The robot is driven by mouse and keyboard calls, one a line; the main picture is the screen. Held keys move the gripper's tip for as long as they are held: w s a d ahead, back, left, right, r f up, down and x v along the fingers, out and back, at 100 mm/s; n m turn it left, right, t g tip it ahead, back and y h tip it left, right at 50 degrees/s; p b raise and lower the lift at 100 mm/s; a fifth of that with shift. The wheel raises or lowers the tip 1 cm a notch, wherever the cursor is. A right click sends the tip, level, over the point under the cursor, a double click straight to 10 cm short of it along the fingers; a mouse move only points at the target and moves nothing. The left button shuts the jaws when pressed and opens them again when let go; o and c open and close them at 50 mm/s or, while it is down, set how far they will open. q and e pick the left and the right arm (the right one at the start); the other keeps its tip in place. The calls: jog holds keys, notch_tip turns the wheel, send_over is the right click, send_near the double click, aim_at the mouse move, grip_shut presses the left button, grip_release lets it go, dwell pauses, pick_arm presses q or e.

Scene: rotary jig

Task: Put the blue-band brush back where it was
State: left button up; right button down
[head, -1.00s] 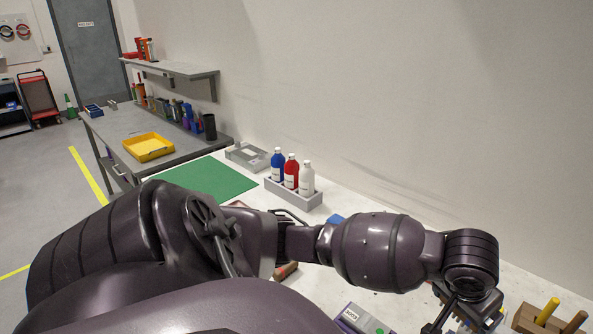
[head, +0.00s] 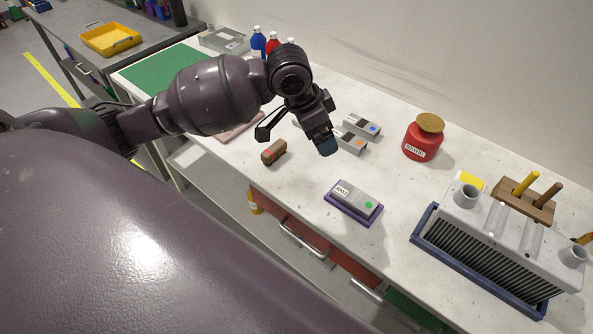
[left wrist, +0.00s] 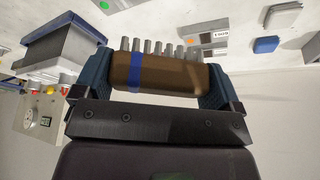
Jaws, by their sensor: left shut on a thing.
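My left gripper (head: 326,147) hangs above the middle of the pale bench in the head view, with the brush hidden behind it or too small to make out there. In the left wrist view the blue-band brush (left wrist: 180,75) lies across between the two fingers of my left gripper (left wrist: 158,82). It has a brown body, a blue band near its left end and a row of grey metal bristles along the top edge. The fingers are shut on its two ends. My right gripper is out of view.
A brown block (head: 273,152) lies left of the gripper. Grey blocks (head: 350,141) lie close behind it. A labelled grey block (head: 354,196) sits on a purple base. A red solvent can (head: 422,140), a finned grey part (head: 500,240) in a blue tray and a wooden peg rack (head: 537,208) stand at right.

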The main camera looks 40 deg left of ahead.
pick_arm(q)
jog(key=a+m, duration=0.1)
jog(key=m, duration=0.1)
jog(key=shift+w+a+m+g+h+b, duration=0.35)
jog(key=shift+a+m+g+h, duration=0.05)
jog(key=w+a+r+m+g+h+b, duration=0.1)
jog(key=a+m+g+b, duration=0.15)
jog(key=m, duration=0.35)
jog(key=m+b, duration=0.1)
jog(key=m, duration=0.1)
send_over(302, 175)
jog(key=a, duration=0.1)
jog(key=shift+g, duration=0.35)
notch_tip(302, 175, down, 14)
jog(key=shift+r, duration=0.1)
notch_tip(302, 175, down, 4)
jog(key=shift+f+b, duration=0.1)
jog(key=shift+b, duration=0.2)
jog(key=shift+f+m, duration=0.15)
jog(key=shift+m, duration=0.15)
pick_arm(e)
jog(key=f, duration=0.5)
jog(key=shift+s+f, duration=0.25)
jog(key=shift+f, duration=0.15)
pick_arm(q)
jog(key=shift+f, duration=0.1)
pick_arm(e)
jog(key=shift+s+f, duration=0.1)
